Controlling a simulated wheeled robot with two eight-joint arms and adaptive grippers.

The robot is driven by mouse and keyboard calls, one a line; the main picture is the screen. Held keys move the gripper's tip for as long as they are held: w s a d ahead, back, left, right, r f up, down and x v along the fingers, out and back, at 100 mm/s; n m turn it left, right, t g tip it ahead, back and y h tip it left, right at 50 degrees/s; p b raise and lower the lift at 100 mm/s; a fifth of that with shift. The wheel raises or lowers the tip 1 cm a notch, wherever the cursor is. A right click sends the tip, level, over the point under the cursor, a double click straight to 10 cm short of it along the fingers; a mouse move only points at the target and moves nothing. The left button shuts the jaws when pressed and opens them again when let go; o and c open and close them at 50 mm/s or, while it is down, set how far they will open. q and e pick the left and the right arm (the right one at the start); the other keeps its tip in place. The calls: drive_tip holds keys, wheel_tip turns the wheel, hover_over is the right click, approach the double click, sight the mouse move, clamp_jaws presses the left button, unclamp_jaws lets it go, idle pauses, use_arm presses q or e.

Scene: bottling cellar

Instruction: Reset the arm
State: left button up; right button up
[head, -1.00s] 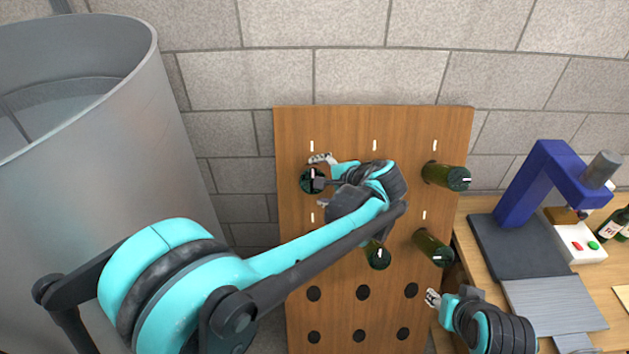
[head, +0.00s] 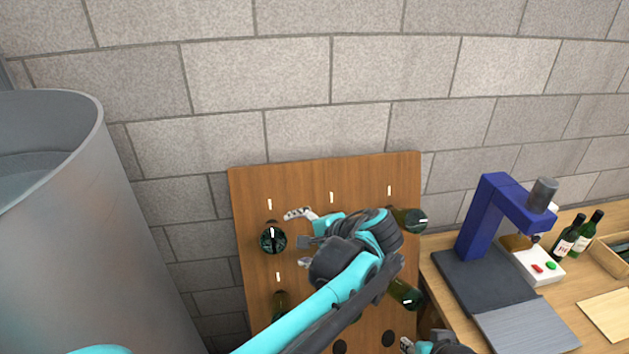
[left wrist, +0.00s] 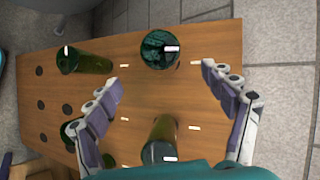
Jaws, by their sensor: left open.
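A wooden rack board (head: 250,190) stands against the wall with green bottles sticking out of its holes. My open, empty left gripper (head: 300,238) is in front of the board, right of the upper-left bottle (head: 272,239) and apart from it. In the left wrist view, that gripper's fingers (left wrist: 162,76) are spread wide, with a bottle (left wrist: 160,50) beyond the gap and another bottle (left wrist: 162,138) nearer, below. My left arm hides the board's middle. My right gripper (head: 406,345) barely shows at the bottom edge; its jaws are unclear.
More bottles stick out at upper right (head: 410,220), lower right (head: 405,293) and lower left (head: 280,304). A big grey tank (head: 60,230) stands left. On the right, a bench (head: 565,290) carries a blue press (head: 490,215) and two dark bottles (head: 583,233).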

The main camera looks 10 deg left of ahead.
use_arm(q)
drive_tip(key=s+a+f+n+h+b, duration=0.4)
drive_tip(key=s+f+n+b, duration=0.1)
drive_tip(key=s+f, duration=0.4)
drive_tip(key=s+a+f+n+t+h+b, duration=0.1)
drive_tip(key=s+a+f+n+h+b, duration=0.3)
drive_tip(key=s+f, duration=0.5)
wheel_tip(320, 180, down, 2)
drive_tip(key=shift+a+f+n+b, duration=0.3)
drive_tip(key=shift+n+b, duration=0.1)
drive_tip(key=shift+b, duration=0.6)
drive_tip(key=shift+s, duration=0.1)
